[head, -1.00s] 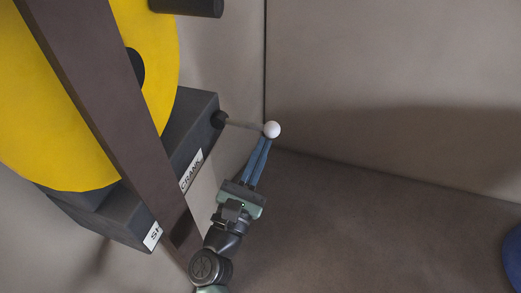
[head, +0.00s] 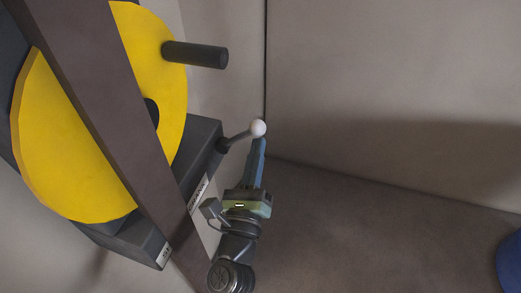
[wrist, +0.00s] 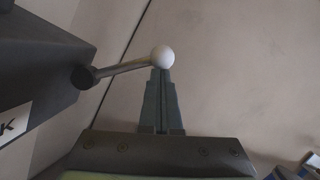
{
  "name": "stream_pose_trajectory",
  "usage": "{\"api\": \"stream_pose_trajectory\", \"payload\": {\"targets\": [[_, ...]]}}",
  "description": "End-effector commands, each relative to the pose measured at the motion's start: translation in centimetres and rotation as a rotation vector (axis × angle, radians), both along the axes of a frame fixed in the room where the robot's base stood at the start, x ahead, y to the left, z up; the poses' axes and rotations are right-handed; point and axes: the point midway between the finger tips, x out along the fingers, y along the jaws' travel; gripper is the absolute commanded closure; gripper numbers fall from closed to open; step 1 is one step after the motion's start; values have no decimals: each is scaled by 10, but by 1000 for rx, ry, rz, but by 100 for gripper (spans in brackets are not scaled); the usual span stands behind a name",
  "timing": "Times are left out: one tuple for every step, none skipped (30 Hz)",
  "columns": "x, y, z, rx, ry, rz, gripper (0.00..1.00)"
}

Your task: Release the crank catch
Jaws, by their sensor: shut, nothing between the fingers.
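The crank catch is a thin grey lever (head: 238,137) with a white ball knob (head: 258,128) at its end. It stands out from a dark box (head: 200,145) with a label (head: 198,192). In the head view the lever slants up to the right from its pivot. The lever (wrist: 122,69) and ball (wrist: 162,57) also show in the wrist view. My gripper (head: 260,142) is shut and empty, its fingertips at the underside of the ball. In the wrist view the fingertips (wrist: 161,73) seem to touch the ball; actual contact is hard to tell.
A yellow wheel (head: 70,150) with a dark cylindrical handle (head: 197,55) stands at the left. A brown bar (head: 95,95) crosses in front of it. Walls are close behind. The floor (head: 370,220) at right is clear up to a blue object (head: 510,262).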

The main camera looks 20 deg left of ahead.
Motion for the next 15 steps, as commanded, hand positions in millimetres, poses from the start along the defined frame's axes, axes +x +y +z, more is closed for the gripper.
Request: {"api": "stream_pose_trajectory", "payload": {"targets": [[0,1,7,-25,-2,-2,100],[0,1,9,-40,-2,-2,100],[0,2,10,-60,-2,-2,100],[0,3,10,-72,-2,-2,100],[0,4,11,-82,-2,-1,100],[0,5,12,-96,-2,-2,100],[0,5,12,-104,-3,-1,100],[0,6,13,-110,-2,-1,100],[0,6,13,-119,-3,0,100],[0,7,13,-125,-3,-1,100],[0,7,13,-129,-3,0,100],[0,7,13,-134,-3,-1,100],[0,8,13,-137,-3,0,100],[0,8,13,-139,-3,0,100],[0,8,13,-141,-3,0,100]]}}
